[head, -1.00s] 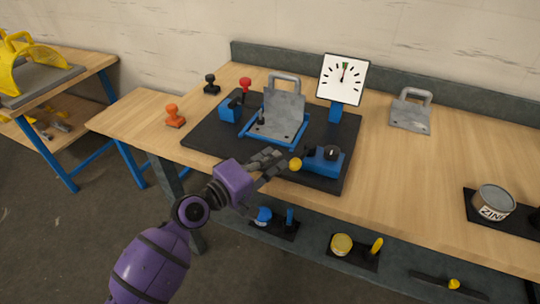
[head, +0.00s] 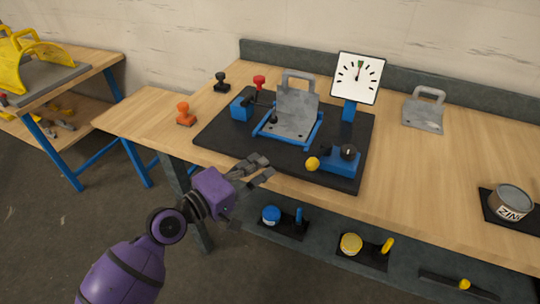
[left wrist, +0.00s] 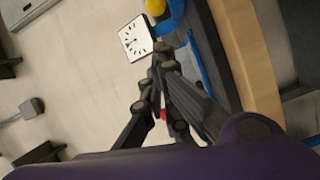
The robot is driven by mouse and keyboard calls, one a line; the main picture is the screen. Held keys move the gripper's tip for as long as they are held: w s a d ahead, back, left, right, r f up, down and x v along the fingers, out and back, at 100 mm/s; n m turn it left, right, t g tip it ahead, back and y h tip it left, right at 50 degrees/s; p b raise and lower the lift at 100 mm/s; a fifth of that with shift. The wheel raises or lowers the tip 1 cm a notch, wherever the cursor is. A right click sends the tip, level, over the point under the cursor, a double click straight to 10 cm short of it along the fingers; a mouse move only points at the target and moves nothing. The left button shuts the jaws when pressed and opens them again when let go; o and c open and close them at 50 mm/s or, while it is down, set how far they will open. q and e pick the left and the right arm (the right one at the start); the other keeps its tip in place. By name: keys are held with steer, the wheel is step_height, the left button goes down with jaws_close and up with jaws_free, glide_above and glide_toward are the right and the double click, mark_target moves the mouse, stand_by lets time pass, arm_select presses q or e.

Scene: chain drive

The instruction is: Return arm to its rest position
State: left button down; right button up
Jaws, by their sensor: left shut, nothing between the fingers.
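My left arm is purple, and its dark grey gripper (head: 256,168) is shut and empty. In the head view it is at the front edge of the workbench, in front of the black base plate (head: 222,142). In the left wrist view the shut fingers (left wrist: 160,60) point toward the dial gauge (left wrist: 135,38) and the wall, with nothing between them. The fixture on the plate has a blue frame (head: 268,133), a grey metal plate with a handle (head: 294,112), and a blue block with a yellow knob (head: 313,163). My right gripper is not in view.
The white dial gauge (head: 358,78) stands behind the fixture. An orange stamp (head: 185,115), a black one (head: 221,82) and a red one (head: 259,82) stand left. A second handled plate (head: 423,112) and a tin (head: 510,203) are right. A lower shelf (head: 325,236) holds small items.

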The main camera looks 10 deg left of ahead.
arm_select(q)
steer(key=s+a+f+m+g+y+p, duration=0.1)
steer(key=s+a+f+m+y, duration=0.25)
steer(key=f, duration=0.35)
steer(key=s+a+f+m+y, duration=0.25)
steer(key=s+f+m, duration=0.2)
steer(key=f, duration=0.35)
steer(key=s+f+g+y+p, duration=0.1)
steer(key=s+f, duration=0.3)
steer(key=s, duration=0.4)
steer(key=s+a+f+g+y+p, duration=0.1)
steer(key=s+f, duration=0.3)
steer(key=s, duration=0.4)
steer(key=s+a+f+m+g+y+p, duration=0.1)
steer(key=s+f, duration=0.3)
steer(key=s, duration=0.5)
steer(key=shift+a+f+g+y+p, duration=0.3)
steer(key=shift+f+g+y, duration=0.1)
steer(key=shift+g, duration=0.3)
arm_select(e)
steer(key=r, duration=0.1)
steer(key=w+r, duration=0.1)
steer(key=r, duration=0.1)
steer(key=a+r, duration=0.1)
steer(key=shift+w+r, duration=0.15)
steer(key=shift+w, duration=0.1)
